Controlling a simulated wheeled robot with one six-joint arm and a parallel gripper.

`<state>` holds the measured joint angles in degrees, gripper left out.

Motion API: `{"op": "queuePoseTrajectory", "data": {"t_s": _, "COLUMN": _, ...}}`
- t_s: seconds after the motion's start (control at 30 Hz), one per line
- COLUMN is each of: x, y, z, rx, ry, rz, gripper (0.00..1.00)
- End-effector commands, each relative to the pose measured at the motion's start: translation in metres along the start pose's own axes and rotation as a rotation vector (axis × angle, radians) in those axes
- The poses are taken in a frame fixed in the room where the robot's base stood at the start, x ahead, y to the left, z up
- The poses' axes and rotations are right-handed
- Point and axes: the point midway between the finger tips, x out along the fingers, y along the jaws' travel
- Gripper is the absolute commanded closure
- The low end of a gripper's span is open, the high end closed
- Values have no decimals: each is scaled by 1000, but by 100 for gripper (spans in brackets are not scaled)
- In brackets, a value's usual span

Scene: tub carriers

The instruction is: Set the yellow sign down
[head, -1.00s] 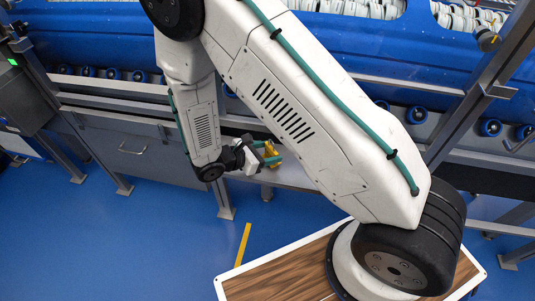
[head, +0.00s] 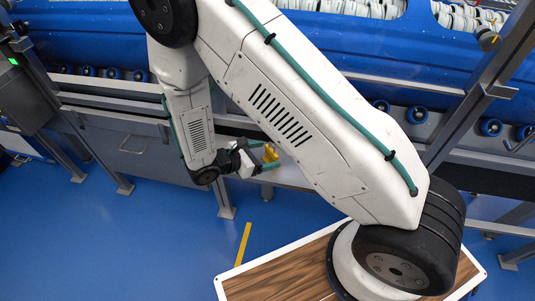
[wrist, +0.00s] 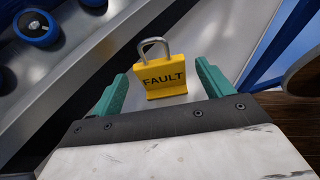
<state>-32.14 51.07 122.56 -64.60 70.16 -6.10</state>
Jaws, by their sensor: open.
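The yellow sign (wrist: 164,78) is padlock-shaped, with a grey metal loop on top and the word FAULT on its face. In the wrist view it stands upright on a light grey metal surface (wrist: 196,30). My gripper (wrist: 160,84) is open, with one green finger on each side of the sign and visible gaps between them. In the head view the sign (head: 270,153) shows small beside my gripper (head: 264,156), over the pale ledge; its base is partly hidden by the fingers.
A conveyor frame with blue rollers (wrist: 37,27) runs at the left of the wrist view. Blue tubs (head: 330,45) with white items stand behind in the head view. A grey post (head: 470,105) rises at the right.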

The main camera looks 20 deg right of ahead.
Motion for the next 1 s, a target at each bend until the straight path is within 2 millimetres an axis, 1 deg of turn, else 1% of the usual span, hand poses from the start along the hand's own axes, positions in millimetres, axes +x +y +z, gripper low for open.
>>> {"op": "queuePoseTrajectory", "data": {"t_s": 0.03, "x": -11, "y": 0, "z": 0, "rx": 1, "ry": 1, "rz": 4, "gripper": 21}}
{"op": "queuePoseTrajectory", "data": {"t_s": 0.3, "x": -70, "y": 0, "z": 0, "rx": 1, "ry": 1, "rz": 4, "gripper": 21}}
{"op": "queuePoseTrajectory", "data": {"t_s": 0.4, "x": -86, "y": 0, "z": 0, "rx": 1, "ry": 1, "rz": 3, "gripper": 21}}
{"op": "queuePoseTrajectory", "data": {"t_s": 0.5, "x": -96, "y": 0, "z": 0, "rx": 1, "ry": 1, "rz": 2, "gripper": 21}}
{"op": "queuePoseTrajectory", "data": {"t_s": 0.6, "x": -102, "y": 0, "z": 0, "rx": 1, "ry": 0, "rz": 0, "gripper": 21}}
{"op": "queuePoseTrajectory", "data": {"t_s": 0.73, "x": -104, "y": 0, "z": 0, "rx": 1, "ry": 0, "rz": -1, "gripper": 21}}
{"op": "queuePoseTrajectory", "data": {"t_s": 0.83, "x": -104, "y": 0, "z": 7, "rx": 18, "ry": 10, "rz": -13, "gripper": 21}}
{"op": "queuePoseTrajectory", "data": {"t_s": 0.87, "x": -104, "y": 0, "z": 12, "rx": 32, "ry": 18, "rz": -23, "gripper": 21}}
{"op": "queuePoseTrajectory", "data": {"t_s": 0.93, "x": -104, "y": -1, "z": 31, "rx": 82, "ry": 46, "rz": -58, "gripper": 21}}
{"op": "queuePoseTrajectory", "data": {"t_s": 0.97, "x": -104, "y": -2, "z": 42, "rx": 111, "ry": 63, "rz": -79, "gripper": 21}}
{"op": "queuePoseTrajectory", "data": {"t_s": 1.0, "x": -103, "y": -4, "z": 58, "rx": 155, "ry": 88, "rz": -111, "gripper": 21}}
